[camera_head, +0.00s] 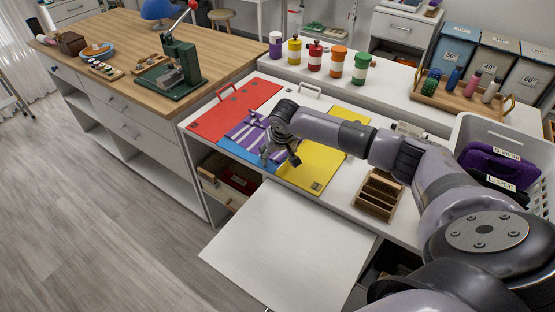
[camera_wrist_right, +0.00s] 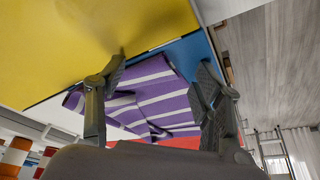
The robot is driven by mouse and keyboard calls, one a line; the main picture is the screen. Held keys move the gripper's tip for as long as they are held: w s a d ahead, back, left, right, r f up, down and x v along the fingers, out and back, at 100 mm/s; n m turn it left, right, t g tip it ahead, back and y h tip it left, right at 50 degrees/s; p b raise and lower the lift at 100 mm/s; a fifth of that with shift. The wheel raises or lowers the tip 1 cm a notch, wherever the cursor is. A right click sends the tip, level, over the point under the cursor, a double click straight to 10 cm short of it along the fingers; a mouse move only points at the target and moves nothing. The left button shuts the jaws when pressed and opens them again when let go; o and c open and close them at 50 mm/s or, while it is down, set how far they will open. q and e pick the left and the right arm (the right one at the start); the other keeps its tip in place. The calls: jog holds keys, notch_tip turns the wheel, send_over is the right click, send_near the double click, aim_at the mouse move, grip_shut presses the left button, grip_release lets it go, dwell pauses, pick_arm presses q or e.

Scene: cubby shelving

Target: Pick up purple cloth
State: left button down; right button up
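The purple cloth with white stripes (camera_head: 247,130) lies on a row of coloured mats on the white counter, over the blue mat (camera_head: 238,156). My right gripper (camera_head: 280,158) is low over the mats, at the cloth's right side. In the right wrist view the cloth (camera_wrist_right: 160,98) shows between and beyond the two spread fingers (camera_wrist_right: 158,92). Nothing is visibly clamped, and I cannot tell whether a finger touches the cloth. My left gripper is not in view.
A red mat (camera_head: 210,115) and a yellow mat (camera_head: 313,170) flank the blue one. A small wooden organizer (camera_head: 378,194) stands right of them. A grey basket (camera_head: 480,128) holds a purple item with labels. Several colour-banded jars stand behind. A white panel (camera_head: 290,245) juts out in front.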

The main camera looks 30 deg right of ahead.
jog(key=shift+s+d+f, duration=0.15)
jog(key=shift+s+f, duration=0.1)
jog(key=shift+s, duration=0.05)
jog(key=c, duration=0.9)
grip_shut()
dwell(0.6)
notch_tip(320, 180, up, 12)
jog(key=p, duration=0.7)
jog(key=shift+w+r, duration=0.15)
jog(key=shift+w, duration=0.1)
notch_tip(320, 180, up, 36)
jog(key=p, duration=1)
